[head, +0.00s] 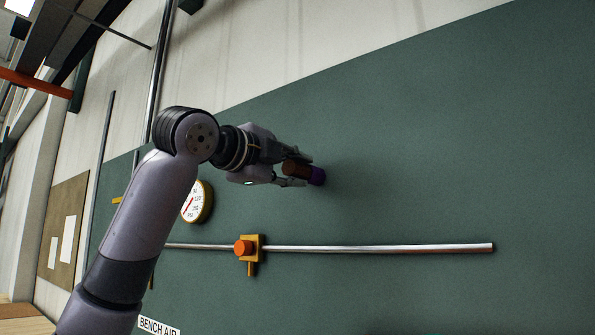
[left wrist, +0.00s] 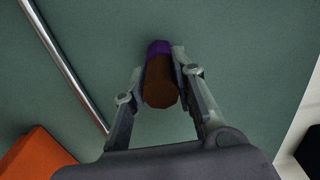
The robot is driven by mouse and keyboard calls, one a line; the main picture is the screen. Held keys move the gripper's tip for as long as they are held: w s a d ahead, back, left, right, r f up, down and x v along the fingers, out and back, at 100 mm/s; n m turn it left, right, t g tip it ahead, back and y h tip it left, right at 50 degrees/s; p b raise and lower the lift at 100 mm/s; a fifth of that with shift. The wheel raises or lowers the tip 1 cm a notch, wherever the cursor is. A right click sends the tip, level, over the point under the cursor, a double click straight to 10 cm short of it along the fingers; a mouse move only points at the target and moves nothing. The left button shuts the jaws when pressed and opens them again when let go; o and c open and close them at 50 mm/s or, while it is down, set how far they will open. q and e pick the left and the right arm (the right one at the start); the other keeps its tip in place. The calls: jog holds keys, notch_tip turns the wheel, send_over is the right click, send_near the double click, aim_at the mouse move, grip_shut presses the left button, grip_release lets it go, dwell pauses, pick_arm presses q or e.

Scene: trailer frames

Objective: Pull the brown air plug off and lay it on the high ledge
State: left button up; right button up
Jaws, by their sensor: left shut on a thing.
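The brown air plug (head: 294,168) is between the fingers of my left gripper (head: 300,174), which is shut on it. A purple piece (head: 318,176) sits at the plug's far end, close to the green wall panel. In the left wrist view the brown plug (left wrist: 161,84) lies between the two fingertips (left wrist: 161,76), with the purple piece (left wrist: 158,47) beyond it. I cannot tell whether the purple piece touches the wall. My right gripper is not in view. I cannot make out a high ledge.
A metal pipe (head: 380,248) runs across the green panel (head: 430,140) below my gripper, with an orange knob (head: 243,247) on a yellow valve. A round gauge (head: 197,201) is partly behind my arm. A "BENCH AIR" label (head: 159,326) is lower left. The panel to the right is clear.

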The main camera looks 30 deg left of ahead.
aim_at(288, 168)
pick_arm(q)
jog(key=shift+r, duration=0.1)
grip_shut()
jog(key=shift+s, duration=0.15)
jog(key=shift+s, duration=0.2)
jog(key=shift+s+a, duration=0.15)
jog(key=shift+s, duration=1.1)
jog(key=shift+s+b, duration=0.1)
jog(key=shift+b, duration=0.2)
jog(key=shift+s+a, duration=0.1)
jog(key=shift+s, duration=1.15)
jog(key=shift+s, duration=0.1)
